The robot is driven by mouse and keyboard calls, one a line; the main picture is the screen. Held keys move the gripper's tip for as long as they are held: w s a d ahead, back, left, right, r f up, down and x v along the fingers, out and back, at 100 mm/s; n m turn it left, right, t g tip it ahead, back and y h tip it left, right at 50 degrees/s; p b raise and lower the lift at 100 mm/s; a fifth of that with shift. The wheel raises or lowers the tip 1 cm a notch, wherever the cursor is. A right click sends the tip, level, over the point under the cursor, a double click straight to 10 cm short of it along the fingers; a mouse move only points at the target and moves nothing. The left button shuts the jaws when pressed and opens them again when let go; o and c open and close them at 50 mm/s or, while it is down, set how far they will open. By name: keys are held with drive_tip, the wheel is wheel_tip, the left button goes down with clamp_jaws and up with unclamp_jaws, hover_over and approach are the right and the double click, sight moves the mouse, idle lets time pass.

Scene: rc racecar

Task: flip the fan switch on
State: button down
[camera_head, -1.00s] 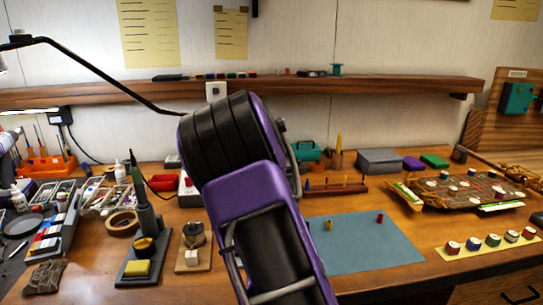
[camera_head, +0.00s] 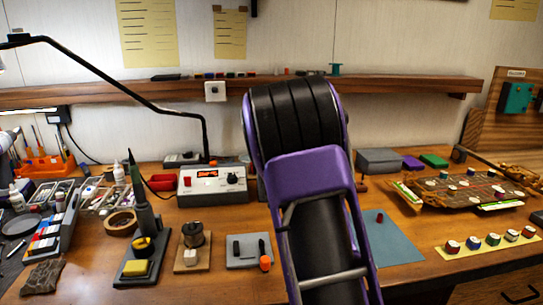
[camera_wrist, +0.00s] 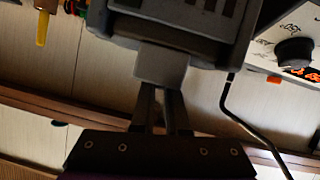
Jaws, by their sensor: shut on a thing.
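In the wrist view, which appears upside down, my gripper (camera_wrist: 163,95) reaches up from the bottom with its two dark fingers close together. They are shut on a grey block (camera_wrist: 162,66) that meets a larger dark grey box with slots (camera_wrist: 185,18) at the top edge. I cannot tell for sure whether this box is the fan, and I see no clear fan switch. In the head view my gripper and the box are hidden behind my purple and black arm.
A power supply (camera_head: 212,182) with a red display and knob stands left of my arm; it also shows in the wrist view (camera_wrist: 295,42). A black lamp arm (camera_head: 130,84) curves down behind it. A shelf (camera_head: 150,94) runs along the wall. Small parts crowd the bench left.

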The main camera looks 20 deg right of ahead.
drive_tip(key=m+p, duration=0.1)
drive_tip(key=d+m+y+p, duration=0.1)
drive_tip(key=shift+s+d+r+m+y+p, duration=0.15)
drive_tip(key=shift+d+r+m+y+p, duration=0.15)
drive_tip(key=shift+p, duration=0.1)
drive_tip(key=p, duration=0.1)
drive_tip(key=m+y+p, duration=0.1)
drive_tip(key=shift+d+f+m+t+p, duration=0.2)
drive_tip(key=shift+m+t+p, duration=0.1)
drive_tip(key=shift+t, duration=0.1)
drive_tip(key=shift+f+p, duration=0.1)
drive_tip(key=shift+p, duration=0.3)
drive_tip(key=shift+f+m+y, duration=0.1)
drive_tip(key=shift+m+y, duration=0.2)
drive_tip(key=shift+y, duration=0.1)
drive_tip(key=c, duration=1.2)
unclamp_jaws()
drive_tip(key=shift+s, duration=0.1)
